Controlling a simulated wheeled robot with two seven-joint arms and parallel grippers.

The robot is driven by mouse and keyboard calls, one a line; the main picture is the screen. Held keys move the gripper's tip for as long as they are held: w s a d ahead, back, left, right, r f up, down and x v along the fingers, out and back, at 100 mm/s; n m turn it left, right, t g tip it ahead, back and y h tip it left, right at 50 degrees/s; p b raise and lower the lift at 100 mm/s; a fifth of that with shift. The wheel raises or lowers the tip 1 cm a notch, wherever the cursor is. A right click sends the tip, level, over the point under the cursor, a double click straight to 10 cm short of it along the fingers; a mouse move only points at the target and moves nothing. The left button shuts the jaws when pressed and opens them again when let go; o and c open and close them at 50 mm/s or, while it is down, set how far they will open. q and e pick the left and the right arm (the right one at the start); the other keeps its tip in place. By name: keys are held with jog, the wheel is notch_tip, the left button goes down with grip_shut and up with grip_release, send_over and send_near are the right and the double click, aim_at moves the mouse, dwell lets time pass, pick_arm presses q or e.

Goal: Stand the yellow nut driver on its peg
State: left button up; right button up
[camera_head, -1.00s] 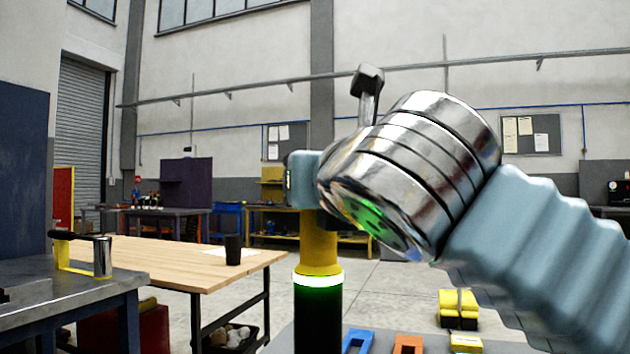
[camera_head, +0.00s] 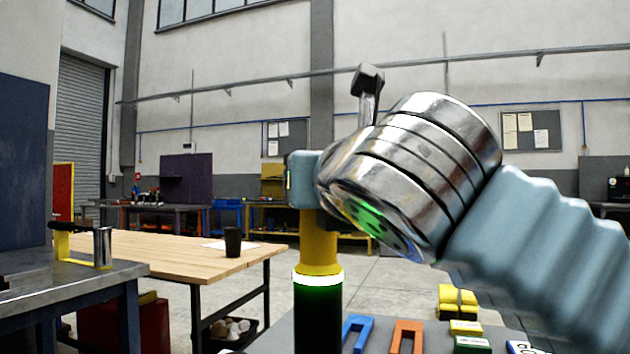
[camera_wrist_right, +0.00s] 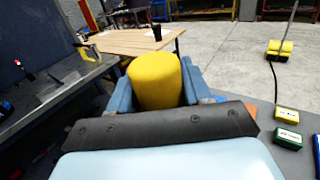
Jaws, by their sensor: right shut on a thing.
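My right gripper (camera_head: 308,182) is shut on the yellow nut driver (camera_head: 318,245) in the head view. The driver hangs upright below the light blue fingers, with a glowing white ring and a dark lower part (camera_head: 318,320) that runs off the bottom edge. In the right wrist view its round yellow top (camera_wrist_right: 156,80) sits between the two blue fingers. The lower end of the driver is out of view. I cannot make out its peg in either view. My left gripper is not in view.
A grey bench top (camera_head: 385,340) lies below, with a blue fork-shaped piece (camera_head: 357,330), an orange one (camera_head: 407,330) and small yellow and green boxes (camera_head: 467,328). A wooden table (camera_head: 180,258) with a dark cup (camera_head: 233,240) stands behind at left.

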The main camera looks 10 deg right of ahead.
aim_at(318, 263)
jog(key=shift+f, duration=0.1)
dwell(0.3)
jog(key=shift+f+b, duration=1.4)
jog(key=o, duration=1.7)
jog(key=shift+f, duration=0.1)
jog(key=shift+c, duration=0.2)
